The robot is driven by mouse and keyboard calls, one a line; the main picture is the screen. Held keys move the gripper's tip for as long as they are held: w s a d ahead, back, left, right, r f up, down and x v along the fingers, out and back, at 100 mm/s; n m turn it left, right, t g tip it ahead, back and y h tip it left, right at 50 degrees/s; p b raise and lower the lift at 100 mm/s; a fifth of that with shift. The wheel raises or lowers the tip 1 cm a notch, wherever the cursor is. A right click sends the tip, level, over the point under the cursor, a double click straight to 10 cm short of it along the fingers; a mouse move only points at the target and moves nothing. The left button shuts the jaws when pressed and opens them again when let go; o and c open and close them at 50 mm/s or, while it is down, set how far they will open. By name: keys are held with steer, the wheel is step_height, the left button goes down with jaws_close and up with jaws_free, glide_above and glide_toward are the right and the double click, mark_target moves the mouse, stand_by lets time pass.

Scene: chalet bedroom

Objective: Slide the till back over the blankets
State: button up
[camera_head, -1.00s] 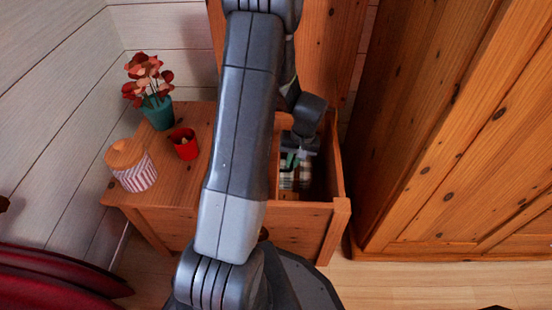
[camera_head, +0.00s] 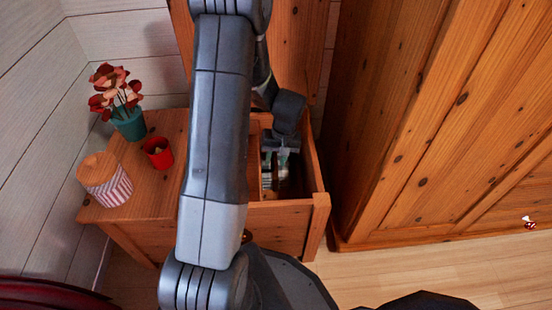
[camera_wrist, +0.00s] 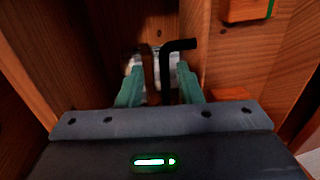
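The open wooden chest (camera_head: 278,228) stands in the head view, and my gripper (camera_head: 278,158) reaches down into it. A strip of plaid blanket (camera_head: 267,180) shows inside, partly hidden by my gripper and arm. In the wrist view the two teal fingers of my gripper (camera_wrist: 160,88) are apart, pointing down into the chest. A black bent bar (camera_wrist: 166,62) lies between them, with gaps at its sides. Pale cloth (camera_wrist: 173,62) shows beyond the fingers. Wooden walls flank the gripper. I cannot clearly tell the till from the chest's other boards.
On the wooden top left of my arm stand a striped jar (camera_head: 105,182), a red cup (camera_head: 158,153) and a teal flowerpot (camera_head: 129,124). A large wooden wardrobe (camera_head: 430,130) stands close on the right. A small red-and-white item (camera_head: 529,223) shows at far right.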

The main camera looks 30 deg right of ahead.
step_height(320, 180, up, 13)
steer(key=s+d+p, duration=0.1)
steer(key=d+p, duration=0.1)
steer(key=p, duration=0.2)
steer(key=shift+d, duration=0.15)
steer(key=shift+f, duration=0.1)
steer(key=a+f+b, duration=0.1)
steer(key=f, duration=0.3)
steer(key=w+a+f+b, duration=0.1)
steer(key=f+b, duration=0.1)
steer(key=f, duration=0.3)
steer(key=a+f+b, duration=0.1)
steer(key=f, duration=0.3)
steer(key=shift+w+f+b, duration=0.2)
steer(key=shift+b, duration=0.1)
steer(key=shift+r, duration=0.15)
